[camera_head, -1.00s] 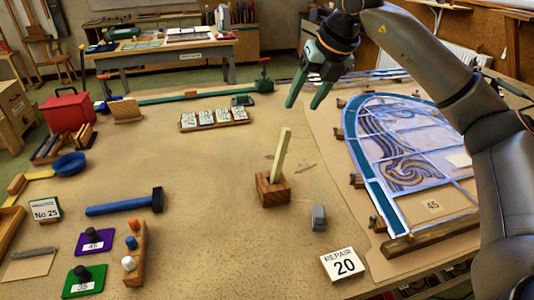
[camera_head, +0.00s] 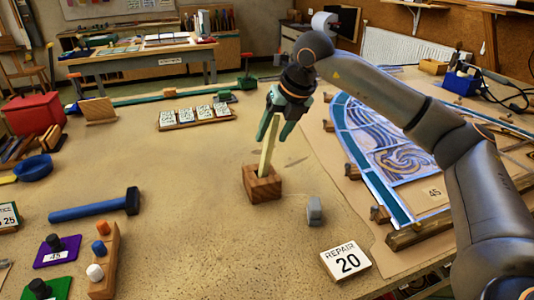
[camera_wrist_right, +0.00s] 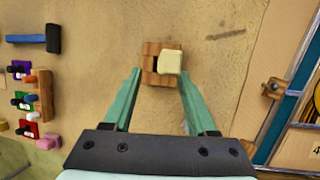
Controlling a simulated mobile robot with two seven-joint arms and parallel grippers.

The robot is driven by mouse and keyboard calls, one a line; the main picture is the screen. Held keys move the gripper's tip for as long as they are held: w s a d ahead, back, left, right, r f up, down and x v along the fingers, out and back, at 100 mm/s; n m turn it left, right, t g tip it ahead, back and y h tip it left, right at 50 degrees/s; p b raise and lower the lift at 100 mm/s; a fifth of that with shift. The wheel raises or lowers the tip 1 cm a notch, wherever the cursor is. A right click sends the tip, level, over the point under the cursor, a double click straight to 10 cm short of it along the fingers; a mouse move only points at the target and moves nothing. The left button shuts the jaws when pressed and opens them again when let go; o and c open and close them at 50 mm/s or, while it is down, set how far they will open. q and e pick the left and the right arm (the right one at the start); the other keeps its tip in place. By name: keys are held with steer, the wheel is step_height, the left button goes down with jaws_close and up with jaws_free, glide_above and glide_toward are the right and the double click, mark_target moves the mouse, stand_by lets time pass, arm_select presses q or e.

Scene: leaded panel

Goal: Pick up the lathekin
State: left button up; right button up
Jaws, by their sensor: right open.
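The lathekin (camera_head: 268,147) is a pale, flat stick standing slightly tilted in a wooden block (camera_head: 262,186) on the bench. In the right wrist view its pale end (camera_wrist_right: 170,62) shows above the block (camera_wrist_right: 150,64). My right gripper (camera_head: 273,132) is open and points down at the upper part of the lathekin. In the right wrist view the gripper's two green fingers (camera_wrist_right: 161,84) are apart, with the lathekin's end just beyond the gap between their tips. My left gripper is not in view.
The leaded panel (camera_head: 392,150) is at the right. A blue hammer (camera_head: 95,207) lies at the left. The bench between hammer and block is clear.

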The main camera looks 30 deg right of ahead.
mark_target(268, 146)
steer(key=x, duration=0.5)
steer(key=shift+w+d+f+p, duration=0.2)
steer(key=shift+d+f+p, duration=0.1)
steer(key=shift+f, duration=0.05)
jaws_close()
stand_by(1.2)
